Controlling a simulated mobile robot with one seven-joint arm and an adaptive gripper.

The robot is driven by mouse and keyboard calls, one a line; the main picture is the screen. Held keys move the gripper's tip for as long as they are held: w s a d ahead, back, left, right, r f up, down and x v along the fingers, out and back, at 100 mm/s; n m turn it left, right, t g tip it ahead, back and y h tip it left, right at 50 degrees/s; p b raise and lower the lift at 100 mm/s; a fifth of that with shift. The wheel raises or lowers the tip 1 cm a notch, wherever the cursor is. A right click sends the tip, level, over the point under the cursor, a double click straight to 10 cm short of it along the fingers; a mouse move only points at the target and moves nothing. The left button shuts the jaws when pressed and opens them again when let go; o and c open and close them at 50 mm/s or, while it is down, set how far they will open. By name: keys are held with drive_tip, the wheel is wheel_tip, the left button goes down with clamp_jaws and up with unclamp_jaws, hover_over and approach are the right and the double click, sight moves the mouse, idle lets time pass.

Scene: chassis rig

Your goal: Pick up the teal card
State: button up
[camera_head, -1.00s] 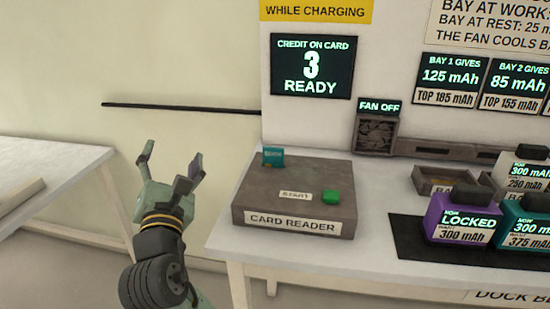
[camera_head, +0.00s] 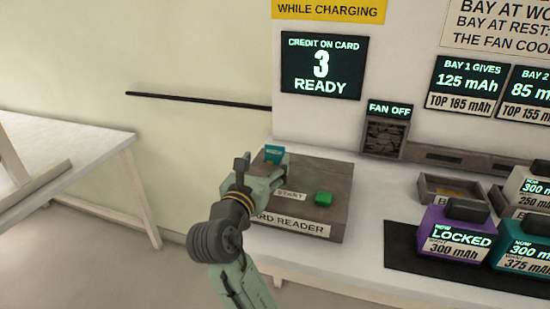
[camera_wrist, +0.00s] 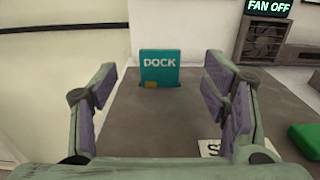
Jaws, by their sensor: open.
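The teal card (camera_head: 274,153) stands upright in the back left part of the card reader's top. In the wrist view the teal card (camera_wrist: 159,68) reads "DOCK" and has a small gold patch low on its face. Its lower edge meets the reader's top. My gripper (camera_head: 262,170) is open and empty over the left part of the card reader (camera_head: 330,190). In the wrist view my gripper's two fingers (camera_wrist: 164,95) are spread wide, with the card beyond them and centred between them. The card is apart from both fingers.
A green button (camera_head: 323,198) sits on the reader beside a START label. A small open bin (camera_head: 450,190), a purple battery (camera_head: 455,235) marked LOCKED and a teal battery (camera_head: 525,245) stand to the right. A fan (camera_head: 383,137) and a wall screen (camera_head: 321,66) are behind.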

sight(274, 147)
drive_tip(key=p+x, duration=0.1)
drive_tip(key=x, duration=0.4)
drive_tip(key=shift+w+d, duration=0.15)
drive_tip(key=shift+w, duration=0.2)
drive_tip(key=shift+c, duration=0.3)
drive_tip(key=c, duration=0.9)
drive_tip(key=shift+o, duration=0.2)
